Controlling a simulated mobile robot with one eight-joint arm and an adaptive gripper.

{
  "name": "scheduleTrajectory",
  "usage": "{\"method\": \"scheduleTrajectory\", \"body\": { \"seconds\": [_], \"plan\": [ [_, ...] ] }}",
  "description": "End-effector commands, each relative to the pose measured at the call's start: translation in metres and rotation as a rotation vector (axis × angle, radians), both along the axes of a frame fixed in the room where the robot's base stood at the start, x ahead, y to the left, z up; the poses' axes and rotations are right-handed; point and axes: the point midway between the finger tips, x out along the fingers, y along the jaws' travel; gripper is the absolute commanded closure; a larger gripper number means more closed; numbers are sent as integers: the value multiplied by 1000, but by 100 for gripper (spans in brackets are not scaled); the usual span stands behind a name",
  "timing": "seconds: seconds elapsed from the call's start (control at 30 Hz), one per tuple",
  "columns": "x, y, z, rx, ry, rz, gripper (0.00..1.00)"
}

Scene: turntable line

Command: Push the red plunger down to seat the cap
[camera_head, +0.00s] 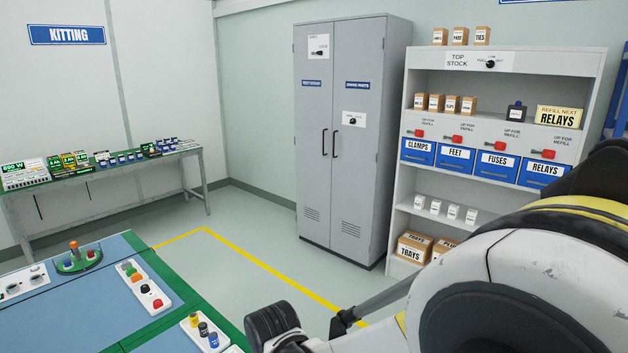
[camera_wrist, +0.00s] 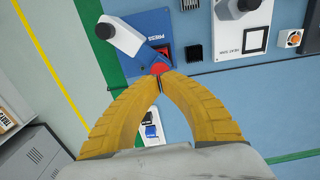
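In the wrist view, the red plunger (camera_wrist: 159,67) is at the edge of a blue plate marked PRESS (camera_wrist: 150,22). A white rounded arm (camera_wrist: 119,35) lies over part of that plate. My gripper (camera_wrist: 160,78) has two yellow ribbed fingers whose tips meet right at the red plunger and overlap part of it in the picture. I cannot tell whether they touch it. I see nothing held between the tips. The cap cannot be made out. In the head view I cannot make out the plunger or my fingertips.
The head view shows the blue worktable (camera_head: 60,320), a button strip (camera_head: 146,286), a grey cabinet (camera_head: 340,130) and a stocked shelf (camera_head: 508,75).

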Motion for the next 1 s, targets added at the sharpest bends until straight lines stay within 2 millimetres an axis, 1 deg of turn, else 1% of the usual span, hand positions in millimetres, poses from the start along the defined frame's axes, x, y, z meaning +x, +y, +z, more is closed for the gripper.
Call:
{"method": "scheduleTrajectory", "body": {
  "seconds": [0.47, 1.0],
  "plan": [
    [0, 0, -1, 0, 0, 0, 100],
    [0, 0, -16, 0, 0, 0, 100]
  ]
}}
